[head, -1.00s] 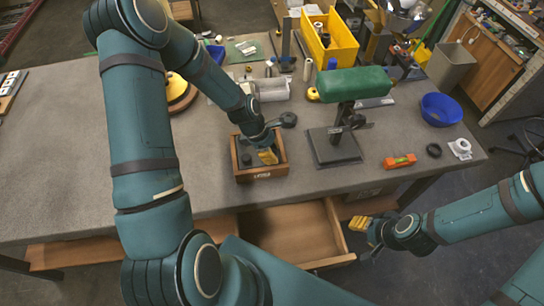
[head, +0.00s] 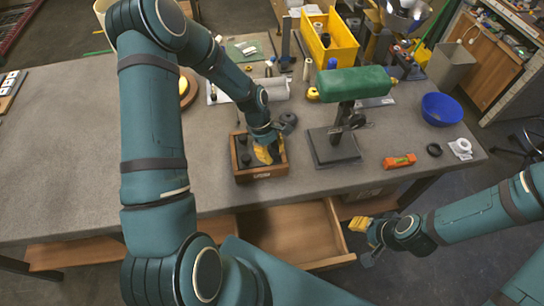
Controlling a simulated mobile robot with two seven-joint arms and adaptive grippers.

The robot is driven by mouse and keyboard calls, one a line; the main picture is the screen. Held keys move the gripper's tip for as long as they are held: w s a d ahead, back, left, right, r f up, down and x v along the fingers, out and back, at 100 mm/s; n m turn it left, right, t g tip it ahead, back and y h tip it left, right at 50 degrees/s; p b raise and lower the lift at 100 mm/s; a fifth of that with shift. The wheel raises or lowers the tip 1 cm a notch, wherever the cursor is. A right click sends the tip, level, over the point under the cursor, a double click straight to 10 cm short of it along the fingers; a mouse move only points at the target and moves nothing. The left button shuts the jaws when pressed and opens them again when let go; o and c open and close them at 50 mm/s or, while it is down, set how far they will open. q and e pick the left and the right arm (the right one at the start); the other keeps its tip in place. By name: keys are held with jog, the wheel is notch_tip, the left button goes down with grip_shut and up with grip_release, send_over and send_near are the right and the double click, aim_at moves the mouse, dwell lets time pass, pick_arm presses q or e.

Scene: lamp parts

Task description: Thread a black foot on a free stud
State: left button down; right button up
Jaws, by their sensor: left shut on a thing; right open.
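A wooden box (head: 238,176) stands near the table's front edge with small black feet (head: 245,158) inside. My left gripper (head: 266,156) reaches down into the right part of the box. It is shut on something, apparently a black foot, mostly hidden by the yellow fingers. My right gripper (head: 361,238) is open and empty, in front of the table near the open drawer. A green padded block (head: 354,83) sits on a black stand (head: 334,150) right of the box. I cannot make out any free stud.
An orange level (head: 399,161), a black ring (head: 434,150), a white roll (head: 460,147) and a blue bowl (head: 441,109) lie at the right. A yellow bin (head: 340,46) stands at the back. A drawer (head: 290,234) is open below the table.

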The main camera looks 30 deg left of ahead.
pick_arm(q)
jog(key=shift+s+f, duration=0.15)
jog(key=shift+f, duration=0.05)
jog(key=m+g, duration=0.1)
jog(key=m, duration=0.1)
jog(key=shift+m+y, duration=0.3)
jog(key=shift+m, duration=0.1)
jog(key=m+g+y, duration=0.1)
jog(key=m, duration=0.3)
jog(key=shift+a+b, duration=0.1)
jog(key=shift+b, duration=0.25)
jog(key=m+g+y, duration=0.1)
jog(key=m, duration=0.2)
jog(key=shift+f, duration=0.15)
jog(key=m+y+b, duration=0.1)
jog(key=m, duration=0.2)
jog(key=shift+m+y, duration=0.4)
jog(key=m+y, duration=0.1)
jog(key=m, duration=0.2)
jog(key=shift+m+b, duration=0.3)
jog(key=shift+m, duration=0.1)
jog(key=m+y, duration=0.1)
jog(key=m, duration=0.2)
jog(key=shift+t+y, duration=0.3)
